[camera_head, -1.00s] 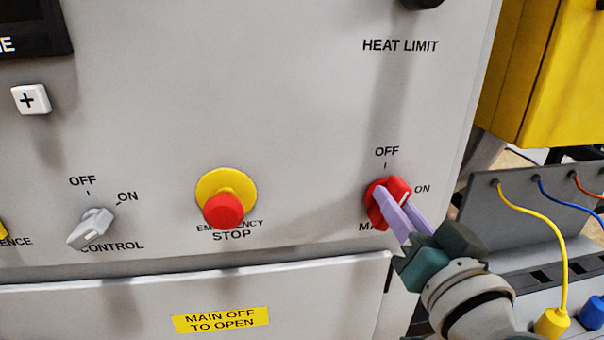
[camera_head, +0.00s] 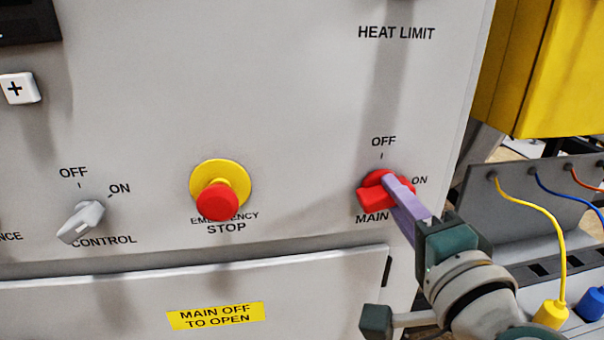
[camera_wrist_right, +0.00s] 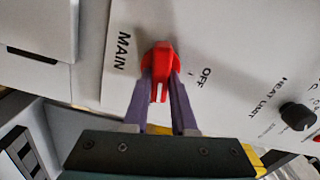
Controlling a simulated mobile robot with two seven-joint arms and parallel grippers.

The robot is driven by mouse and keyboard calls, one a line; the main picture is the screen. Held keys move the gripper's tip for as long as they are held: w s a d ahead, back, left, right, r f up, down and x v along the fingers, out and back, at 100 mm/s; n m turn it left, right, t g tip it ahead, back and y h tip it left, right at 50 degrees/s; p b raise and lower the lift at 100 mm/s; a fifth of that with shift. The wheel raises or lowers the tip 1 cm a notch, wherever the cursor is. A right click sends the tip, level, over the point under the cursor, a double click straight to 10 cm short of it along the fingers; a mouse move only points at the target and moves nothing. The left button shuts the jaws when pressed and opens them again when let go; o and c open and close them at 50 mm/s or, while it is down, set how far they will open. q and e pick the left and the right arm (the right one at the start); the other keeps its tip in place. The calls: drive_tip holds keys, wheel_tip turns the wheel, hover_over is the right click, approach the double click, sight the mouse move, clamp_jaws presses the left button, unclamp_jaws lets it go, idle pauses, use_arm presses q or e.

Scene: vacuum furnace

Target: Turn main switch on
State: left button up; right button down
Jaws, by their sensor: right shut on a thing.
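In the right wrist view the red switch (camera_wrist_right: 160,55) sits between the two purple fingers (camera_wrist_right: 161,88). My left gripper is not in view.
Left of the main switch are the red emergency stop button (camera_head: 218,200) on its yellow ring and a grey control switch (camera_head: 82,221). A panel door (camera_head: 120,310) is below. A yellow box (camera_head: 550,70) and coloured cables (camera_head: 562,235) are at the right.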

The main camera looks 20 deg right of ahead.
drive_tip(key=shift+f+m, duration=0.1)
drive_tip(key=shift+m, duration=1.2)
drive_tip(key=shift+b, duration=0.3)
drive_tip(key=c, duration=0.7)
unclamp_jaws()
drive_tip(key=b+v, duration=0.1)
drive_tip(key=v, duration=0.9)
drive_tip(key=shift+a+b, duration=0.1)
drive_tip(key=shift+b, duration=0.3)
